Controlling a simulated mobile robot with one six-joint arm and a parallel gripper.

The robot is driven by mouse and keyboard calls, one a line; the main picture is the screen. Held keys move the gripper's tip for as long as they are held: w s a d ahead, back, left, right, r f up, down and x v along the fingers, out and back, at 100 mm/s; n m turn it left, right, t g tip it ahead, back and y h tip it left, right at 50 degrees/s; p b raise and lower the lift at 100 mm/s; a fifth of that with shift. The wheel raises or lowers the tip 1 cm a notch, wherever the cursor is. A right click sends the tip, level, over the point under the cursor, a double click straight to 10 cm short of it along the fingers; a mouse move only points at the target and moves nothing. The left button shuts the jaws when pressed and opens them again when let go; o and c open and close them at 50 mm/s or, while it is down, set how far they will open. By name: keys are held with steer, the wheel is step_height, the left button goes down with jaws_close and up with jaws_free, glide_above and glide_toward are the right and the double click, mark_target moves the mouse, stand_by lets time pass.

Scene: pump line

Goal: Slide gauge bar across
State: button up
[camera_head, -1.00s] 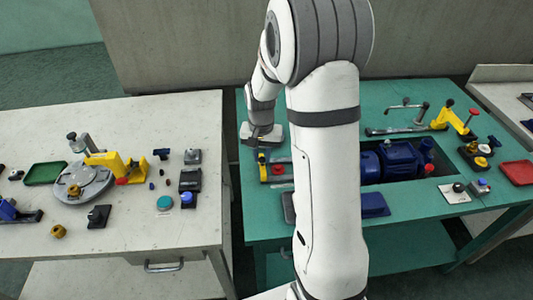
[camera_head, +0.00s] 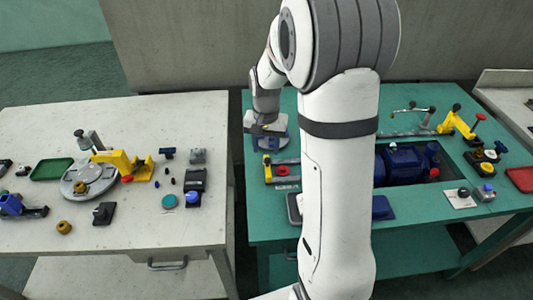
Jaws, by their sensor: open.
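My gripper (camera_head: 266,141) is over the left end of the green bench, open; its fingertips are small and partly hidden by its own body. Just below it in the picture, a yellow block (camera_head: 267,172) and a red knob (camera_head: 283,170) sit by a short grey bar (camera_head: 288,161). I cannot tell whether the gripper touches them. My arm covers the right part of this area. A long thin grey bar (camera_head: 404,134) shows right of my arm near the back; which bar is the gauge bar is not clear.
A blue pump motor (camera_head: 404,164) sits in a dark recess of the green bench (camera_head: 455,222). A yellow clamp (camera_head: 455,122) stands behind it. A red tray (camera_head: 521,179) lies at right. The pale table (camera_head: 130,240) at left holds several parts and a green tray (camera_head: 52,169).

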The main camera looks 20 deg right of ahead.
mark_target(266, 159)
steer(key=shift+r, duration=1.8)
